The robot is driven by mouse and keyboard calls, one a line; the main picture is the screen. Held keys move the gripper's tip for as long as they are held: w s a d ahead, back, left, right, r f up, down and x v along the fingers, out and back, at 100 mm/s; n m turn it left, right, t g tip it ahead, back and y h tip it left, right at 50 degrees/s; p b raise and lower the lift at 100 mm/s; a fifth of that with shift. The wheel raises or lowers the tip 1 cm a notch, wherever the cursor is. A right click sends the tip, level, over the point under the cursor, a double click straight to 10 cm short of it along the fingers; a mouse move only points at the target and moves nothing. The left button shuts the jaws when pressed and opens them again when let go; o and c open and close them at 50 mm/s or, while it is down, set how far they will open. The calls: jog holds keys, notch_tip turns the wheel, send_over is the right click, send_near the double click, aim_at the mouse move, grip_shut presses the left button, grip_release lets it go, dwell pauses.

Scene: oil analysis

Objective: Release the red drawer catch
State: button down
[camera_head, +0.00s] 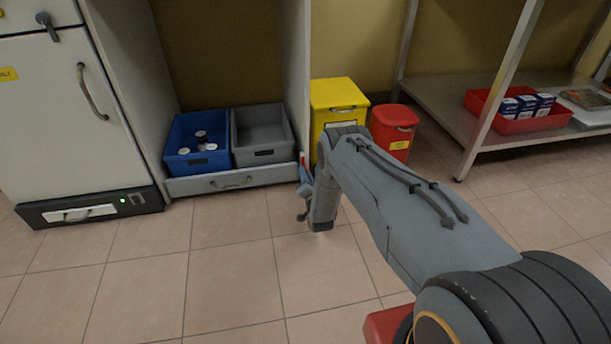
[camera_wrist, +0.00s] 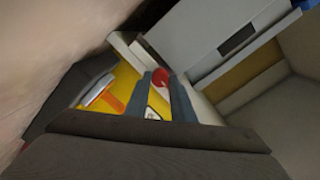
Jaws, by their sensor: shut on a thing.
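The red catch (camera_wrist: 160,76) shows as a small round red knob between the two finger tips of my gripper (camera_wrist: 162,82) in the wrist view. The fingers are shut on it. In the head view my gripper (camera_head: 304,192) is low, at the right end of the drawer (camera_head: 205,184), beside the cabinet's side panel. A small red piece (camera_head: 303,159) shows just above it there. The drawer is low in the open cabinet bay, with a handle on its front. The catch's mounting is mostly hidden by the fingers.
A blue bin (camera_head: 183,163) with several small containers and an empty grey bin (camera_head: 262,153) sit in the drawer. A yellow bin (camera_head: 337,92) and a red bin (camera_head: 394,147) stand close to the right of my gripper. The tiled floor in front is clear.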

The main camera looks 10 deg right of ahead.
dwell(0.3)
jog(key=c, duration=1.5)
grip_release()
jog(key=shift+s+r+p, duration=0.15)
jog(key=shift+s+p, duration=1.7)
jog(key=shift+s, duration=2.1)
